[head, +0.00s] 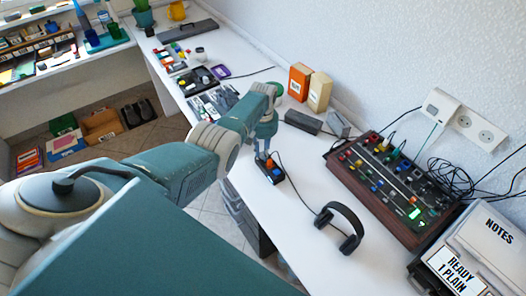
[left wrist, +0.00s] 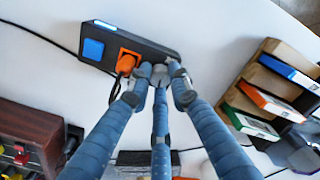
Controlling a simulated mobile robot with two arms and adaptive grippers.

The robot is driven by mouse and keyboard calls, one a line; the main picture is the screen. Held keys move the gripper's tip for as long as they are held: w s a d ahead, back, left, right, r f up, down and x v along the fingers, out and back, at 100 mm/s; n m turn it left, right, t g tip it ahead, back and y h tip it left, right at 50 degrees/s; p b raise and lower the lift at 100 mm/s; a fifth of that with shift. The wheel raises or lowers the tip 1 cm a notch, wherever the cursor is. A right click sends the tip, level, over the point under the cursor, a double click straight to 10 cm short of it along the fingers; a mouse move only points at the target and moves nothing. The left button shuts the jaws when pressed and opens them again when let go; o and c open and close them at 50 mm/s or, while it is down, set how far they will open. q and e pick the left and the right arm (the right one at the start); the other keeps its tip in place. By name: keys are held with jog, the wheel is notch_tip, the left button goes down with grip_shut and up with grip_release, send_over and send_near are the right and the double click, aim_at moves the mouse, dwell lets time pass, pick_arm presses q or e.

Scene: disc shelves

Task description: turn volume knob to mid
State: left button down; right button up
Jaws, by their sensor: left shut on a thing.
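The small black device (head: 272,177) lies on the white desk near its front edge. In the left wrist view the device (left wrist: 142,49) has a blue square (left wrist: 93,49), a lit blue bar and an orange plug (left wrist: 128,61) with a dark cable. A small grey knob (left wrist: 160,73) sits at its right end. My left gripper (head: 264,155) reaches down onto the device, and its fingers (left wrist: 160,78) are shut around the knob. The fingers partly cover the knob, so I cannot tell which way it points. My right gripper is in neither view.
Black headphones (head: 343,226) lie to the right of the device. A wood-sided mixer (head: 335,168) stands farther right, below wall sockets (head: 466,121). An orange box (head: 299,82) and a cream box (head: 319,92) stand behind.

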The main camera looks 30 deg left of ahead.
pick_arm(q)
jog(key=shift+m, duration=1.2)
jog(key=c, duration=1.6)
grip_release()
jog(key=shift+o, duration=0.2)
notch_tip(320, 180, up, 12)
